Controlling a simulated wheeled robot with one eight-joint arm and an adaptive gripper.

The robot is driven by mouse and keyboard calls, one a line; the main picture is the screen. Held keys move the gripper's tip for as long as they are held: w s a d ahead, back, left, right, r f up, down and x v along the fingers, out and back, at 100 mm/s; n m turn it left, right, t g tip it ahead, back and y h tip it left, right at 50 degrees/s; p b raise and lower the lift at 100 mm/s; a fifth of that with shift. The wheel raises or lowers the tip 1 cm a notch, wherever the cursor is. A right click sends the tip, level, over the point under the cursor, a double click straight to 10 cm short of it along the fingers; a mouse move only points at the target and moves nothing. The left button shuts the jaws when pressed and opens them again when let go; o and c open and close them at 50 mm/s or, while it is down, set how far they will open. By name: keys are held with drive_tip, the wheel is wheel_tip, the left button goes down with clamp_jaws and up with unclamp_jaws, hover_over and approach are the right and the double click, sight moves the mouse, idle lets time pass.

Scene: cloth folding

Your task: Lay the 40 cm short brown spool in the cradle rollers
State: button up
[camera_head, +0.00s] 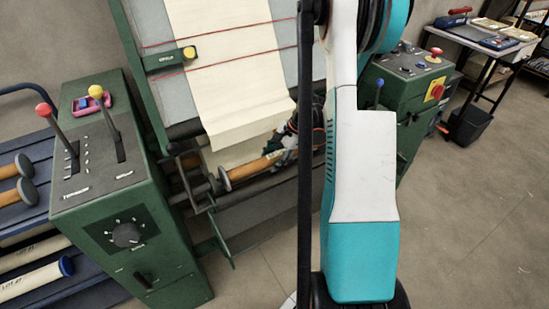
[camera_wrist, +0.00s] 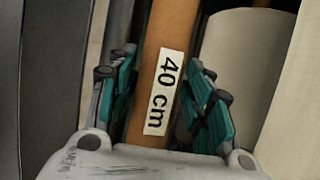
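The brown spool (camera_head: 257,168) has a grey end disc and lies low at the front of the green machine, below the cream cloth. In the wrist view the spool (camera_wrist: 176,28) carries a white "40 cm" label. My gripper (camera_head: 291,144) is around its middle. In the wrist view the teal fingers of my gripper (camera_wrist: 163,88) lie close along both sides of the spool and appear closed on it. The dark cradle rollers (camera_head: 203,187) show beside the spool's left end. My arm hides the spool's right end, and I cannot tell whether the spool touches the rollers.
A green control box (camera_head: 120,215) with red and yellow levers stands left of the cradle. Another green box (camera_head: 412,75) stands right, behind my arm. A rack (camera_head: 40,215) at far left holds more spools. Cream cloth (camera_head: 225,65) hangs over the sloping panel.

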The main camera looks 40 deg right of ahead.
idle(0.3)
drive_tip(key=v, duration=1.2)
idle(0.5)
